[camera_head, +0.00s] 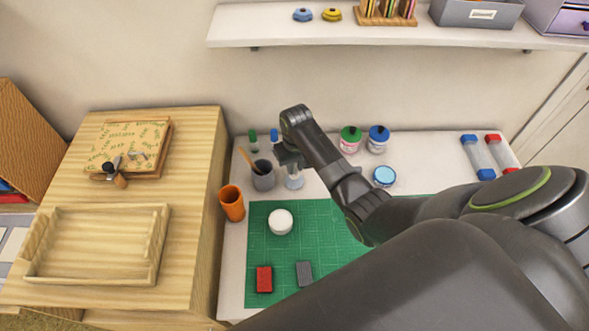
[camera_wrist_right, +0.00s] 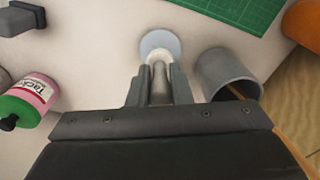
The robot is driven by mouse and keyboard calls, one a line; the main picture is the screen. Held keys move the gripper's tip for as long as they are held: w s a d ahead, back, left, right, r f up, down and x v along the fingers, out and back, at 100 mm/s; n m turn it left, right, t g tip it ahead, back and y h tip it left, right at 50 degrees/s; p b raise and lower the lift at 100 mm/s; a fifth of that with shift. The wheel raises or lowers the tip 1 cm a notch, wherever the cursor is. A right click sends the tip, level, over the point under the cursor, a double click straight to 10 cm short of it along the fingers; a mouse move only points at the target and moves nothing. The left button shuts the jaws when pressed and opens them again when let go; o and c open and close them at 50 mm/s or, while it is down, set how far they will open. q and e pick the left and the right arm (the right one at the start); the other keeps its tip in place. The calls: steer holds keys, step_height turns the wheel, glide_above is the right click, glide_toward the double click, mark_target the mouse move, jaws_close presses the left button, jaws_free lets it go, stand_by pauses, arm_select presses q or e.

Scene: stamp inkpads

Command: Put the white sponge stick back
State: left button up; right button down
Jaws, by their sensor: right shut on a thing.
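My right gripper (camera_head: 289,156) is above the white worktop, beside the grey cup. In the right wrist view its fingers (camera_wrist_right: 160,88) are shut on the white sponge stick (camera_wrist_right: 159,72), whose pale end points down over a round bluish-white piece (camera_wrist_right: 160,42). I cannot tell whether the stick touches that piece. In the head view a pale, clear-looking piece (camera_head: 294,181) shows below the fingers. The grey cup (camera_head: 263,177) stands just left of the gripper, with a wooden stick (camera_head: 246,160) leaning in it. It also shows in the right wrist view (camera_wrist_right: 211,72). My left gripper is out of view.
An orange cup (camera_head: 231,204) stands at the worktop's left edge. A white round pot (camera_head: 280,222), a red block (camera_head: 264,279) and a grey block (camera_head: 304,273) are on the green mat (camera_head: 259,244). Green-lidded (camera_head: 350,140) and blue-lidded (camera_head: 378,139) jars stand right of my forearm.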

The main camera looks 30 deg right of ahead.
mark_target(295, 168)
steer(key=shift+f, duration=0.8)
steer(key=shift+w+f, duration=0.1)
steer(key=shift+f, duration=0.6)
steer(key=c, duration=1.3)
jaws_free()
steer(key=shift+c, duration=0.2)
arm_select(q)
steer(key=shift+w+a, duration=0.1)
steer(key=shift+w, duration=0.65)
arm_select(e)
steer(key=shift+r, duration=0.2)
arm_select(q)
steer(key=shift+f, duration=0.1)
arm_select(e)
steer(key=r, duration=1.2)
steer(key=shift+s, duration=0.25)
